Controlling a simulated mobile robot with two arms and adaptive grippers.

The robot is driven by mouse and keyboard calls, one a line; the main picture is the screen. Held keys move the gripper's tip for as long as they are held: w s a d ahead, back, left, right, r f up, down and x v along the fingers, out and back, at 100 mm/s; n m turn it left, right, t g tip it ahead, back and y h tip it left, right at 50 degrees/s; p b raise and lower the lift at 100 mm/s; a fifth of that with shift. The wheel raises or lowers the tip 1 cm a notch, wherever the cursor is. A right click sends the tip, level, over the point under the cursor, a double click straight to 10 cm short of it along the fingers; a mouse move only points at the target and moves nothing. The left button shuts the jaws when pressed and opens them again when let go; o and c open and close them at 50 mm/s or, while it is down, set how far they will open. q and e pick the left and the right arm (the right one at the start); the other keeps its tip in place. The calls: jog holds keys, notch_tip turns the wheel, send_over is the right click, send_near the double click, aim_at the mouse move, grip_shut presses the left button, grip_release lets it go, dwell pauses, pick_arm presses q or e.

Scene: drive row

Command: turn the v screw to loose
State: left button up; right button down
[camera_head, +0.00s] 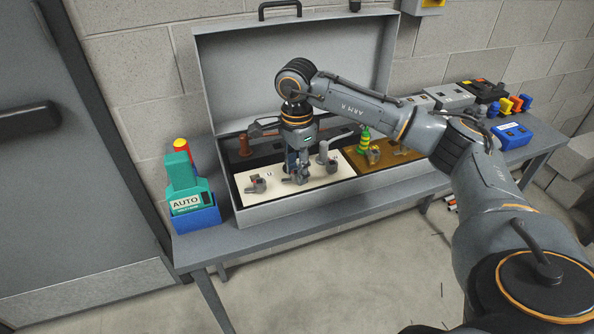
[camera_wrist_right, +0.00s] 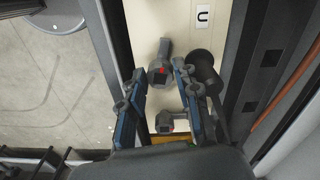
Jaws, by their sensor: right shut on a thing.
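The V screw is a grey knob with a short arm and a red mark. It sits on the cream panel (camera_head: 322,181) in the open case, below my right gripper (camera_head: 299,176). In the right wrist view the knob (camera_wrist_right: 160,72) lies between the fingertips (camera_wrist_right: 158,80), which are shut on it. No V label shows. Another grey knob (camera_head: 257,185) stands left of the gripper, by the U label (camera_head: 268,174). A third knob (camera_head: 332,166) is just to the right, also in the wrist view (camera_wrist_right: 166,122). My left gripper is not in view.
The grey case (camera_head: 290,211) stands on a bench (camera_head: 215,244), lid raised behind my arm. A grey post (camera_head: 323,152) and a brown panel (camera_head: 400,157) are close right. A green AUTO device (camera_head: 180,180) stands left; boxes and a blue case (camera_head: 512,135) lie right.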

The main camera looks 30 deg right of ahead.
jog(key=shift+n, duration=0.3)
jog(key=c, duration=1)
grip_release()
jog(key=shift+c, duration=0.2)
jog(key=shift+r, duration=0.15)
notch_tip(320, 180, up, 12)
